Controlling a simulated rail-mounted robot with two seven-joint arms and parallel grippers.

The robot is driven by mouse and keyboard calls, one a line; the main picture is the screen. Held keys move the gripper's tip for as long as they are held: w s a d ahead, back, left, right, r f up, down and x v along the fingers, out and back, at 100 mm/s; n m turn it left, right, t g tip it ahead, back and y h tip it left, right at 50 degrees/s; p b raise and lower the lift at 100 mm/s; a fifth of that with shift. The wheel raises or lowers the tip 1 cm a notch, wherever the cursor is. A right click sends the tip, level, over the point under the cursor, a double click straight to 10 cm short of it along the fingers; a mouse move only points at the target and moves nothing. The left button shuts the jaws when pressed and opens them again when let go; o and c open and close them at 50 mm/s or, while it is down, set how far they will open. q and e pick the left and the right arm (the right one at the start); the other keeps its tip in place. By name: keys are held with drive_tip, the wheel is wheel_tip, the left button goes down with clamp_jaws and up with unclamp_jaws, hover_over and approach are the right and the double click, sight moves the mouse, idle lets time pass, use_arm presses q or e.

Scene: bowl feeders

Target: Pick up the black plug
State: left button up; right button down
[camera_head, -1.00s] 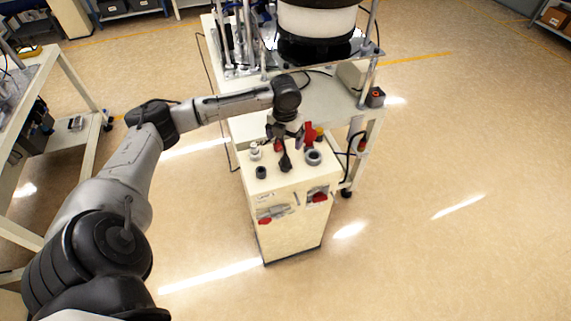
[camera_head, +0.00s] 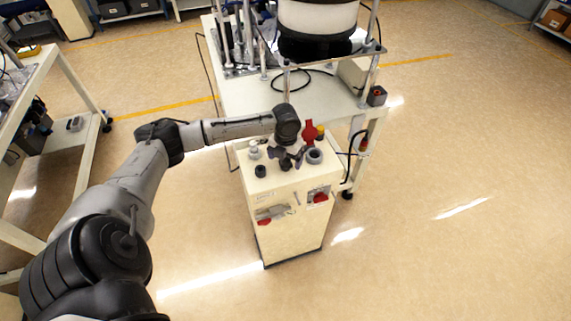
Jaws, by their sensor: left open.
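A cream cabinet (camera_head: 287,225) has several small parts on its top. The black plug (camera_head: 286,164) appears to be the dark tapered piece near the middle of that top. My left gripper (camera_head: 286,157) points down right over it, with its jaws open and its fingers close around the upper part of the piece. Contact cannot be told at this size, and the gripper partly hides the plug. A short black cylinder (camera_head: 260,171) stands to the left, nearer the front edge. My right gripper is not in view.
A grey ring-shaped part (camera_head: 314,156) stands just right of the gripper. A red part (camera_head: 309,131) stands behind it, and a white part (camera_head: 254,149) is at the left. A feeder table (camera_head: 335,98) adjoins the cabinet behind. Open floor lies in front and to the right.

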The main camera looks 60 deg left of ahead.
use_arm(q)
drive_tip(key=shift+f, duration=0.7)
